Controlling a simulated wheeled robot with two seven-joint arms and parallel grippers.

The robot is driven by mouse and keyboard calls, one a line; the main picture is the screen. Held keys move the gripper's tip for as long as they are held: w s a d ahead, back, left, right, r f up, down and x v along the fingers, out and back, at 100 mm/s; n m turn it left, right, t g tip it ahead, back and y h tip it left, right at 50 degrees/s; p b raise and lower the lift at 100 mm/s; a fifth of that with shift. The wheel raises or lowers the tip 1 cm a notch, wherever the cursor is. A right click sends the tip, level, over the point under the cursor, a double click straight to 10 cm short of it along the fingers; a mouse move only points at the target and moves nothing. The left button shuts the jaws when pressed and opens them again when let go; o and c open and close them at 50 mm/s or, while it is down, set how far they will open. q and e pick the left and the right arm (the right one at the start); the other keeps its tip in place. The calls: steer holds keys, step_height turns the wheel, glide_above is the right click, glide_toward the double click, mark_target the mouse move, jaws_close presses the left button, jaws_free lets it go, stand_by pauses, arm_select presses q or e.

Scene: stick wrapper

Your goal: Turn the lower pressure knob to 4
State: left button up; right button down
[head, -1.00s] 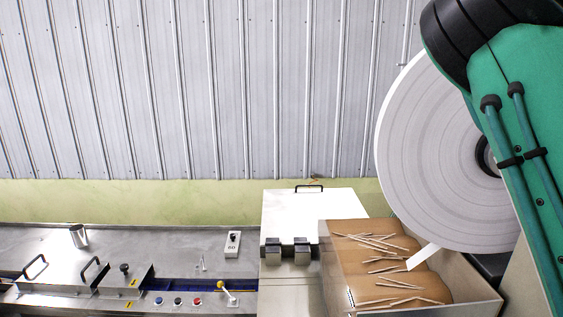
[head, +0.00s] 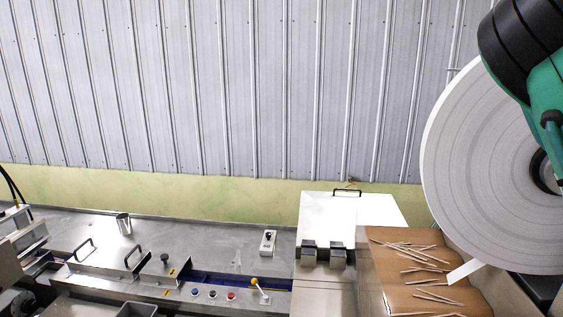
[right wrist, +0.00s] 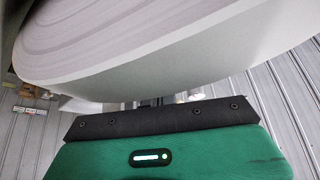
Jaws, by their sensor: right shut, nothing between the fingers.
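The machine's steel top lies along the bottom of the head view. A small black knob (head: 164,258) stands upright on the guard at its left. A small white control box (head: 268,242) with a dark knob sits to the right of it. I cannot tell which is the lower pressure knob, and no scale is readable. In the right wrist view my right gripper (right wrist: 155,102) is shut and empty beneath the white paper roll (right wrist: 180,60); its fingertips are mostly hidden. It is far from both knobs. My left gripper is out of view.
The large white roll (head: 490,170) stands at right, beside my right arm. A tray (head: 520,300) of wooden sticks is below it. Several coloured buttons (head: 213,294) and a yellow-tipped lever (head: 256,283) line the front.

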steer(key=shift+a+r, duration=0.1)
steer(key=shift+w+a+p, duration=0.2)
steer(key=shift+p, duration=0.3)
steer(key=shift+w+a, duration=0.45)
steer(key=shift+a, duration=0.1)
steer(key=shift+s+a, duration=0.1)
steer(key=shift+a, duration=0.1)
stand_by(0.3)
steer(key=shift+a, duration=0.1)
step_height(320, 180, up, 6)
steer(key=shift+s+f, duration=0.1)
stand_by(0.4)
steer(key=shift+a, duration=0.1)
